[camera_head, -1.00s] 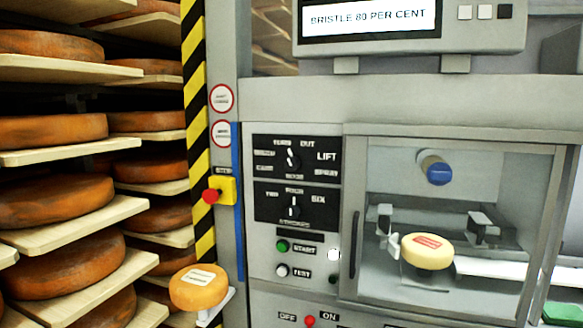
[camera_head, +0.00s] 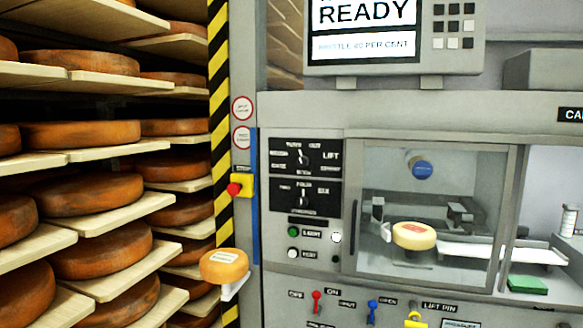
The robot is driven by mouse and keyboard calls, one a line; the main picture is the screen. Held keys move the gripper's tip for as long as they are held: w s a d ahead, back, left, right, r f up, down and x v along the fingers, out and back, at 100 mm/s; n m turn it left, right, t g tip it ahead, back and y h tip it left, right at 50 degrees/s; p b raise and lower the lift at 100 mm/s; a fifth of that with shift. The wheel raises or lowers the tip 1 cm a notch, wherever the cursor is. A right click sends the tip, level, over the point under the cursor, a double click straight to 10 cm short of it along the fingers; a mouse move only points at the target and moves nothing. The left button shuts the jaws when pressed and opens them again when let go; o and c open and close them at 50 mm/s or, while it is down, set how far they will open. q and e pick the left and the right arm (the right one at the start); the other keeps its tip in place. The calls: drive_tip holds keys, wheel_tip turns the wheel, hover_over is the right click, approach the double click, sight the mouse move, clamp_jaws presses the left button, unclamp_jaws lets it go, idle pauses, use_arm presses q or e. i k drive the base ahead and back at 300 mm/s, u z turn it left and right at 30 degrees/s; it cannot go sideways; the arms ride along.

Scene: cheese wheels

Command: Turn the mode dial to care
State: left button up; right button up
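The mode dial (camera_head: 304,160) is a small dark knob with a light pointer on the upper black panel of the grey machine. Labels ring it, and "LIFT" shows large at its right; the smaller labels are too blurred to read surely. The pointer appears tilted from vertical, but I cannot tell which label it marks. A second dial (camera_head: 303,194) sits on the black panel just below. The display (camera_head: 367,22) reads "READY" with "BRISTLE 80 PER CENT" beneath. Neither of my grippers is in view.
Shelves with orange cheese wheels (camera_head: 82,133) fill the left. A small cheese (camera_head: 224,265) sits on a bracket below the red stop button (camera_head: 234,189). A pale cheese (camera_head: 414,236) is behind the clear door. Levers (camera_head: 317,300) line the bottom. Space before the dials looks clear.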

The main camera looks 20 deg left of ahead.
sight(301, 162)
drive_tip(key=z, duration=0.8)
drive_tip(key=i, duration=0.65)
